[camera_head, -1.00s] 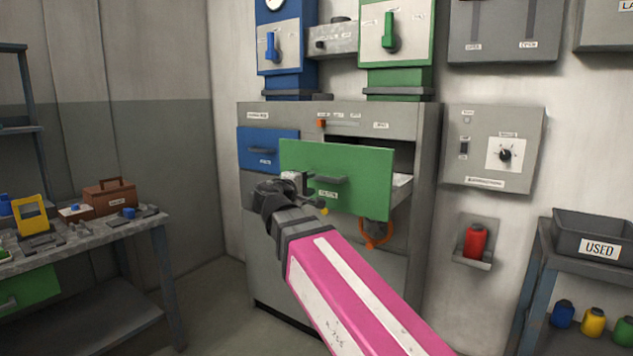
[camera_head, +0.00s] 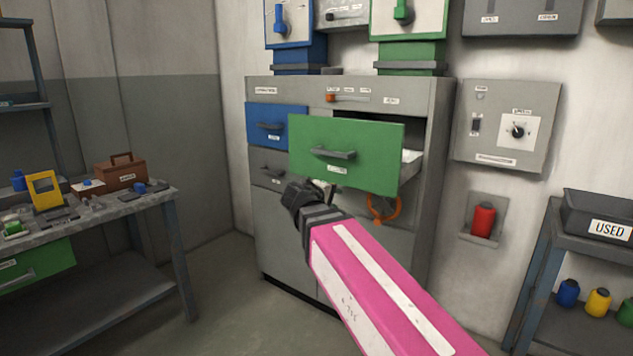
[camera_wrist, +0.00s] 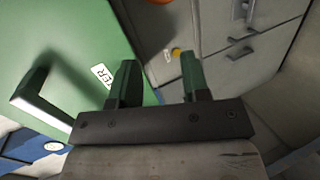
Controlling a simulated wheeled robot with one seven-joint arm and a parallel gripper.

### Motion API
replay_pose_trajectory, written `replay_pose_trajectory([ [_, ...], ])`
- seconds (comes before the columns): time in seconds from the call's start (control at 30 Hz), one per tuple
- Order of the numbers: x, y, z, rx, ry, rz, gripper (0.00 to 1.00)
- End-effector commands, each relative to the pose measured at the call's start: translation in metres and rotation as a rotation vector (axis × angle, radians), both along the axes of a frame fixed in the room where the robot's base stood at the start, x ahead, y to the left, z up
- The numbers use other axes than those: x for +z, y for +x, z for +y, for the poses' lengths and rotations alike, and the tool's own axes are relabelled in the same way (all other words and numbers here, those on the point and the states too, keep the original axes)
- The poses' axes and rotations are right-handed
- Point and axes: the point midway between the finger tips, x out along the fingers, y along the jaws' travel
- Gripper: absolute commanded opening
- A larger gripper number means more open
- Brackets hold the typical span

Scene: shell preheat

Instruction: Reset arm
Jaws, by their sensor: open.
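My gripper (camera_wrist: 157,82) is open, and nothing shows between its fingers in the wrist view. In the head view it (camera_head: 325,188) is just below the lower left part of the green drawer (camera_head: 370,150), partly hidden by my own wrist. The green drawer is pulled out of the grey cabinet (camera_head: 290,215). Its handle (camera_head: 333,152) is clear of my fingers, and in the wrist view the handle (camera_wrist: 38,100) shows to the left of them. I cannot tell whether a finger touches the drawer front.
A blue drawer (camera_head: 277,124) is shut at the left of the cabinet. An orange ring (camera_head: 384,209) hangs below the green drawer. Floor between bench and cabinet is clear.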

Motion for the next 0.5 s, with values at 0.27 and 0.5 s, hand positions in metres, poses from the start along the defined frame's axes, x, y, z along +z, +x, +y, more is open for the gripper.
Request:
replay_pose_trajectory([
  [0.27,-0.142,-0.013,-0.068,-0.168,0.328,0.23,0.43],
  [0.5,-0.245,-0.048,-0.11,-0.356,0.632,0.391,0.43],
])
